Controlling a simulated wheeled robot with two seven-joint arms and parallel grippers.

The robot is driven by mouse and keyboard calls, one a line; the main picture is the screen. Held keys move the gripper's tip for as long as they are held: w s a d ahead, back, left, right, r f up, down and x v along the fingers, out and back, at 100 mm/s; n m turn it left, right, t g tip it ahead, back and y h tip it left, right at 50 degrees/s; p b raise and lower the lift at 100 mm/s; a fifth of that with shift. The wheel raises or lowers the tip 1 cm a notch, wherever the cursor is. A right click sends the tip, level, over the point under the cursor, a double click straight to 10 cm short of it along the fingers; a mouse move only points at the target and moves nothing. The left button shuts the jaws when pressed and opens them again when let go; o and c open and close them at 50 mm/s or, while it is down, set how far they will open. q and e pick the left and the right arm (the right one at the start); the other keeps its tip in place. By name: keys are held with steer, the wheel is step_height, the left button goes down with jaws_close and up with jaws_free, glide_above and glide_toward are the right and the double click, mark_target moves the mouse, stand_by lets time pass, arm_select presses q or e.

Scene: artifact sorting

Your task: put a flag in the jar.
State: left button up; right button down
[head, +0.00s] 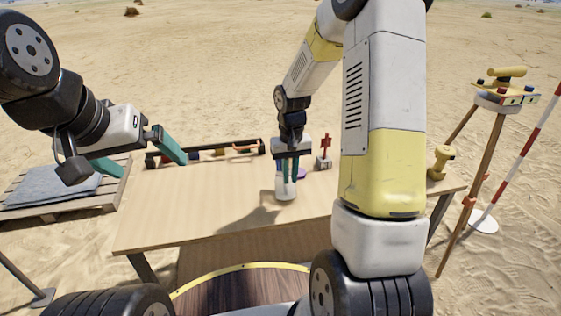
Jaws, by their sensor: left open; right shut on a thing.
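The jar (285,193) looks like a small whitish container standing upright on the wooden table. My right gripper (288,178) points straight down at the jar's top, its teal fingers close together. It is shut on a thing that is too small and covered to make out. I cannot tell whether the fingertips touch the jar. Red flags (326,141) stand upright in a small grey holder (323,163) to the right of the jar. My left gripper (146,166) is open and empty above the table's left end, its teal fingers wide apart.
A purple disc-like thing (301,174) lies just behind the jar. A dark rack (222,151) with coloured pieces lines the table's back edge. A yellow object (440,162) stands at the right end. The front left of the table (180,225) is clear.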

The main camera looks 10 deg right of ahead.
steer(key=shift+f, duration=0.15)
steer(key=c, duration=1.4)
jaws_free()
steer(key=shift+r, duration=0.2)
step_height(320, 180, up, 6)
steer(key=shift+r, duration=0.75)
